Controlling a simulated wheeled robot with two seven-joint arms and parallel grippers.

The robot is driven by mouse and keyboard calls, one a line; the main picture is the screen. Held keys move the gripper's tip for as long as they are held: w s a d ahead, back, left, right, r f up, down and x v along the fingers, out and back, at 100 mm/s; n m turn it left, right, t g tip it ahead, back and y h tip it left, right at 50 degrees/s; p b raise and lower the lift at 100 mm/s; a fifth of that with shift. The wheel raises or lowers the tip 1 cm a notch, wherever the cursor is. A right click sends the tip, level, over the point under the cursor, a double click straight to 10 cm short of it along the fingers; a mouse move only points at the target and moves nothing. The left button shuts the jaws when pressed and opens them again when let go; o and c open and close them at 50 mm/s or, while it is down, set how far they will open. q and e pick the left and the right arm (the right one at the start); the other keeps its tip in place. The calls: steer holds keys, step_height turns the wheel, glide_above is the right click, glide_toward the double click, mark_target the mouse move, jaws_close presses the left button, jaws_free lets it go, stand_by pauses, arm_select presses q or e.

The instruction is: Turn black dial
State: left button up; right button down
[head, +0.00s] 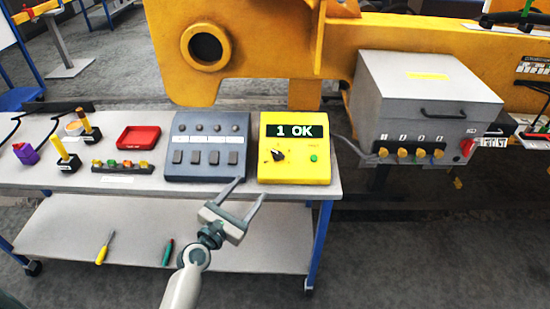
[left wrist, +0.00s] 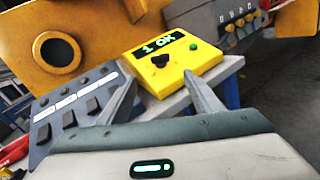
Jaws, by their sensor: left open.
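The black dial (head: 278,155) is a small knob on the sloped face of a yellow box (head: 295,172). The box stands at the right end of the table, and its display (head: 295,131) reads "1 OK". A green button (head: 313,158) sits right of the dial. My left gripper (head: 249,191) is open and empty, in front of the table's front edge, below and left of the dial. In the left wrist view the dial (left wrist: 160,61) shows beyond and between the two fingertips, apart from them. My right gripper is not in view.
A grey-blue switch panel (head: 207,160) stands directly left of the yellow box. A red tray (head: 138,138), coloured blocks and upright handles are further left on the table (head: 90,183). A grey cabinet with knobs (head: 420,110) is at right. Screwdrivers lie on the lower shelf.

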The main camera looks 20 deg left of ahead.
mark_target(277, 156)
arm_select(q)
steer(key=w+d, duration=0.1)
steer(key=w, duration=0.4)
steer(key=w+d+p, duration=0.1)
steer(key=w, duration=0.9)
steer(key=shift+w+d+p, duration=0.2)
steer(key=shift+d+p, duration=0.1)
steer(key=shift+d, duration=0.1)
steer(key=shift+w, duration=0.35)
steer(key=shift+d, duration=0.1)
steer(key=c, duration=1.1)
